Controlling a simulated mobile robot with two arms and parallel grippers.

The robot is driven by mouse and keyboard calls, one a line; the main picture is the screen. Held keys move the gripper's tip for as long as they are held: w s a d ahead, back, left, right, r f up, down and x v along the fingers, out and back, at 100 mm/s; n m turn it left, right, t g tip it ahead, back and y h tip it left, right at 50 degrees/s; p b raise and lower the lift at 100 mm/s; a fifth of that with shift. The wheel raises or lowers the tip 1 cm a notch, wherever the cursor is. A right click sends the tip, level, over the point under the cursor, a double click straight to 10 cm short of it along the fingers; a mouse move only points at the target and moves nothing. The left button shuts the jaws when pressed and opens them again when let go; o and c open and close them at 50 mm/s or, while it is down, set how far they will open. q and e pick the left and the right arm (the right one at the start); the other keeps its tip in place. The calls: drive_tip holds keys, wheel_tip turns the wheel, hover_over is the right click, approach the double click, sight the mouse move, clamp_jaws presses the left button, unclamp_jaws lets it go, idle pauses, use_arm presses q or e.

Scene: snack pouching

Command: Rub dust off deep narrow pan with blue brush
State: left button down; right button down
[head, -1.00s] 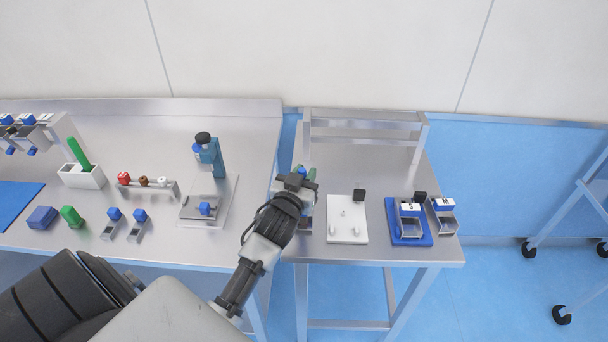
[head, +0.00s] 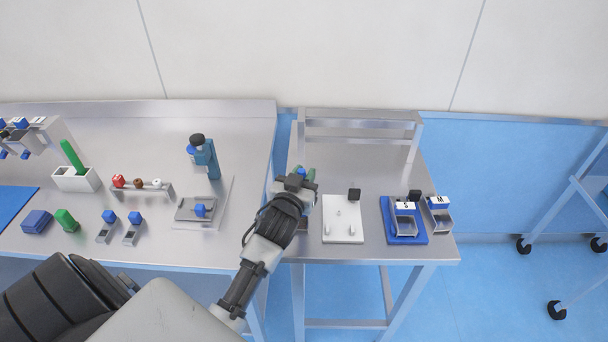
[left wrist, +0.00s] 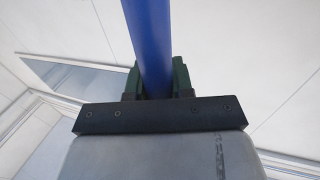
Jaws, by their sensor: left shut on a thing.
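My left gripper (head: 303,176) is above the left side of the right-hand steel table. In the left wrist view its green fingers (left wrist: 158,80) are shut on a blue rod-like handle (left wrist: 150,40), which looks like the blue brush's handle. The bristle end does not show. Small steel pans with blue tops stand at the right: one (head: 406,222) on a blue base, one (head: 441,218) beside it. Two more small pans (head: 105,234) (head: 132,235) with blue handles stand on the left table. I cannot tell which is the deep narrow pan, nor see dust. My right gripper is out of view.
A white board (head: 343,232) with pegs lies just right of my gripper. The left table holds a blue-grey press-like stand (head: 206,158), a white holder (head: 75,180) with a green tool, and blue and green blocks (head: 37,221) (head: 66,220). A gap separates the tables.

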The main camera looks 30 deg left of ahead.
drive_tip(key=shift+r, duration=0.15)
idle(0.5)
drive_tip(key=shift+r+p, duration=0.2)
drive_tip(key=shift+p, duration=0.1)
idle(0.5)
idle(0.4)
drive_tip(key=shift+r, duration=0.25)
idle(1.0)
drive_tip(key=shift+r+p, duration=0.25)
drive_tip(key=shift+p, duration=0.25)
idle(0.6)
idle(0.4)
